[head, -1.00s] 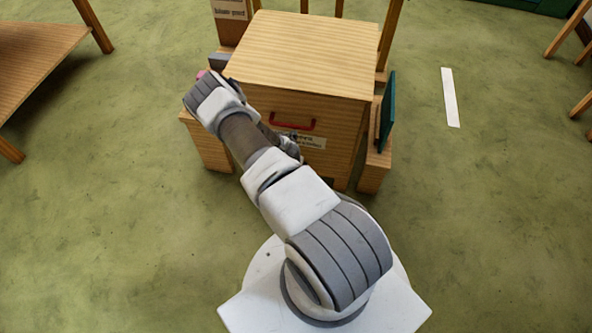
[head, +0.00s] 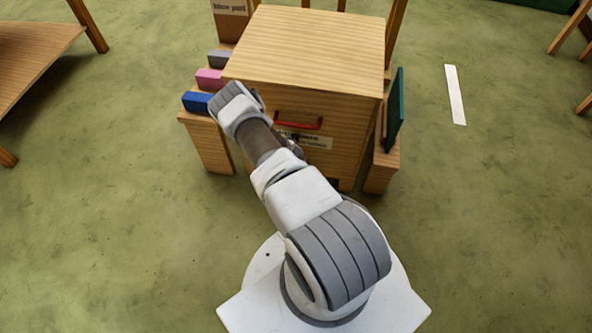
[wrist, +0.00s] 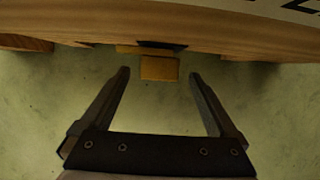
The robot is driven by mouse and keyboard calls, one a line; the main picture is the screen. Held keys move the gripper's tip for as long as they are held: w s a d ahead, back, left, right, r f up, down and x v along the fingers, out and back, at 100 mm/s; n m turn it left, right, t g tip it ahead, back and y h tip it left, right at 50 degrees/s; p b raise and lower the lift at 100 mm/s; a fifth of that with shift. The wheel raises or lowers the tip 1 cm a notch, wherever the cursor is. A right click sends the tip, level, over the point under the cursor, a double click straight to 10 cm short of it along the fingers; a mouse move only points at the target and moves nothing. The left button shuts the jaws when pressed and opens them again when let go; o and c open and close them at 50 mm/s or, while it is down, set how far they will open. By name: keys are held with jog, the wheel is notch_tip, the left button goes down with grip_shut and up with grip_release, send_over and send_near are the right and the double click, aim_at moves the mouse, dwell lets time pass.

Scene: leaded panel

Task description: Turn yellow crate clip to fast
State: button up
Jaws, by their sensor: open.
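The yellow crate clip (wrist: 159,68) shows in the wrist view as a small yellow block at the lower edge of the wooden crate, beside a dark piece. The crate (head: 305,55) stands ahead of me in the head view, with a red handle (head: 298,122) and a label on its front. My gripper (wrist: 158,75) is open, its two fingers spread on either side of the clip in the picture, with nothing held. I cannot tell whether the fingertips reach the clip's depth. In the head view my arm hides the gripper and the clip.
A stepped wooden stand at the crate's left holds blue (head: 196,102), pink (head: 209,78) and grey (head: 220,58) blocks. A green panel (head: 395,110) stands at the crate's right. A wooden table (head: 35,50) is at far left. The green floor around is mostly clear.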

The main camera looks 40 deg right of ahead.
jog(key=shift+w+d+f, duration=0.1)
jog(key=shift+f, duration=0.15)
jog(key=c, duration=1.4)
